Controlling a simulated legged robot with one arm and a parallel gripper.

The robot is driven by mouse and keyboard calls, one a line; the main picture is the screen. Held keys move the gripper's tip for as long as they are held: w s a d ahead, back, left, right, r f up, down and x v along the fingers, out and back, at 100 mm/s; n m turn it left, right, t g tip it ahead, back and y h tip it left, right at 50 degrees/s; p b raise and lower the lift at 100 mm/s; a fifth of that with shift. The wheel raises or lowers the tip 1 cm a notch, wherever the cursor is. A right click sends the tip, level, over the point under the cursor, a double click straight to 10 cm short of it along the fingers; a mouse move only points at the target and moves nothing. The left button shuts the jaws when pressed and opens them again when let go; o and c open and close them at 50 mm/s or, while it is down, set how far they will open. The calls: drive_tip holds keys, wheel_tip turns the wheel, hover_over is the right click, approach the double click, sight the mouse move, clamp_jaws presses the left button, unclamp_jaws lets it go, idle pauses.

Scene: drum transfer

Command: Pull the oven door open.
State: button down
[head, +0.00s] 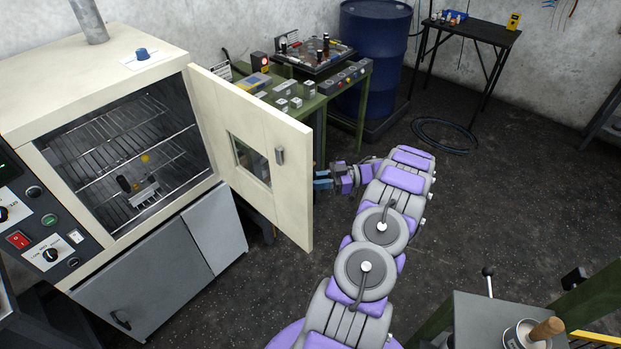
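The cream oven (108,62) stands on the left. Its door (268,140) is swung wide open on its right side and has a small window. The wire racks (128,150) inside the oven are in plain view, with a few small items on the lower one. My gripper (322,180) is just right of the door's free edge, low down. The door may hide its fingertips, so I cannot tell whether it touches the door or is open.
Behind the door stands a green table (345,88) with metal blocks and equipment. A blue drum (374,50) and a black table (475,30) are at the back. A grey bench (480,318) with a can is at lower right. The dark floor (500,200) between is clear.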

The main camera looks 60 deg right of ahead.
drive_tip(key=shift+a, duration=0.2)
drive_tip(key=c, duration=1.4)
unclamp_jaws()
drive_tip(key=shift+o, duration=1.3)
drive_tip(key=shift+w+d, duration=0.1)
drive_tip(key=shift+d, duration=0.2)
